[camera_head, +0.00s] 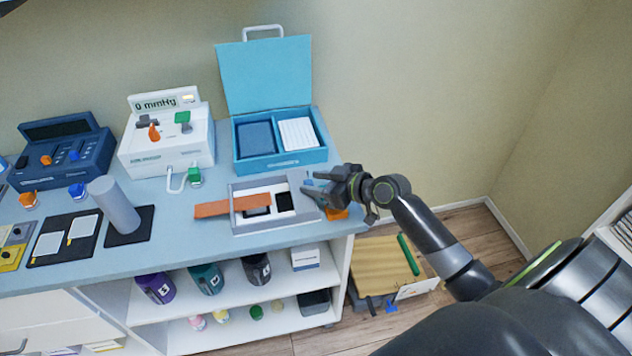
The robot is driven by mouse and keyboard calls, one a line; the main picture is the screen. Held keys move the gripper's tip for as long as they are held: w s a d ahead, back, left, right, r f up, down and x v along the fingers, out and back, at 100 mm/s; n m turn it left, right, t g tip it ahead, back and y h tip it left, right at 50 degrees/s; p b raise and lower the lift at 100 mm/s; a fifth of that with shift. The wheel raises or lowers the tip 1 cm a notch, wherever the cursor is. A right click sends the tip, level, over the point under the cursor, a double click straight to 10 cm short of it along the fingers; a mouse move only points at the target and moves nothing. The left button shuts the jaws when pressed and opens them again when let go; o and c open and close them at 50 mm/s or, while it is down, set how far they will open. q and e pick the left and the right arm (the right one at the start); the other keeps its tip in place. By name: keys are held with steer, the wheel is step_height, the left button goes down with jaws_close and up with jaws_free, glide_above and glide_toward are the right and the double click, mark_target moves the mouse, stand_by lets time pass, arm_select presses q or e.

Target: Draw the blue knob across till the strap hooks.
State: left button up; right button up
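A grey frame (240,188) lies on the front right of the blue-grey counter, with dark pads in its white recess. A flat orange-brown strap (232,205) lies across the frame's left part and sticks out past its left edge. A small blue piece, seemingly the blue knob (308,183), shows at the frame's right end. My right gripper (309,187) reaches in from the right, its fingertips at this blue piece. The fingers partly cover it, so whether they are closed on it is unclear. The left gripper is out of view.
An open teal case (238,148) stands behind the frame, with a white pressure unit (150,157) to its left. A grey cylinder (113,205) stands on a dark mat further left. An orange piece (337,213) is just below my gripper, near the counter's right edge.

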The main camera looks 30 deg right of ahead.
steer(key=shift+a, duration=0.1)
steer(key=shift+s+d+r, duration=0.15)
steer(key=shift+s+d, duration=0.1)
steer(key=shift+s, duration=0.15)
steer(key=b+v, duration=0.1)
steer(key=v, duration=1.5)
steer(key=shift+s+d+r, duration=0.1)
steer(key=shift+d, duration=0.1)
